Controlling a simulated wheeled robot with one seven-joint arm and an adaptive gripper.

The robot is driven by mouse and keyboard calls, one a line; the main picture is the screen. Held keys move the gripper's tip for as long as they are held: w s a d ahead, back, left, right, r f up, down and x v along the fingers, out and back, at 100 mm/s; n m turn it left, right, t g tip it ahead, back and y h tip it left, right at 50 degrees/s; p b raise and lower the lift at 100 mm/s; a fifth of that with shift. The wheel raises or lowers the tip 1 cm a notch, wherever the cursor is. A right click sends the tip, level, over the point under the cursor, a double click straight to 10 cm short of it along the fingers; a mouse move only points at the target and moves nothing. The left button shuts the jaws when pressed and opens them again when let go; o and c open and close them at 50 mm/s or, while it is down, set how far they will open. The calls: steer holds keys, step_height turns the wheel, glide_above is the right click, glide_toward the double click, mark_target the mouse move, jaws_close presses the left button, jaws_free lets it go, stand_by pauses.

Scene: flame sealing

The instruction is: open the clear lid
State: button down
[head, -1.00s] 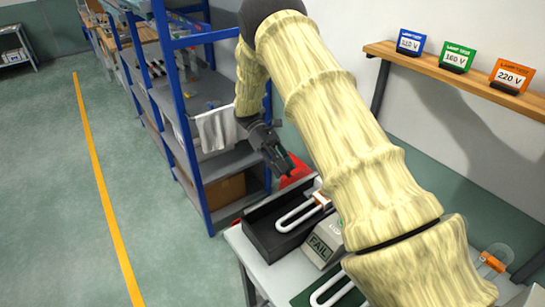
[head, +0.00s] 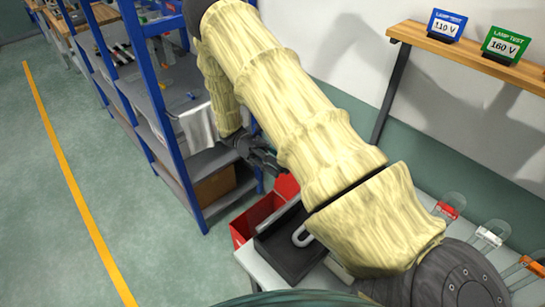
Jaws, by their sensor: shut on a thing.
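Three clear rounded plates with coloured parts stand at the right edge: one with a red part (head: 447,210), one with a white part (head: 488,236), and one with an orange part (head: 530,263). I cannot tell which, if any, is the clear lid. My gripper (head: 266,160) is far to their left, by the blue shelf post and above the red bin. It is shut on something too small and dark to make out. My arm crosses the middle of the view and hides much of the table.
A blue-post shelf (head: 160,100) stands behind. A wooden wall shelf (head: 430,46) holds voltage signs. The floor at left is clear.

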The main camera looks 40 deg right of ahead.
steer(key=shift+f, duration=0.1)
stand_by(0.3)
steer(key=c, duration=1.1)
jaws_free()
step_height(320, 180, up, 10)
steer(key=shift+r, duration=0.1)
steer(key=shift+s+d, duration=0.1)
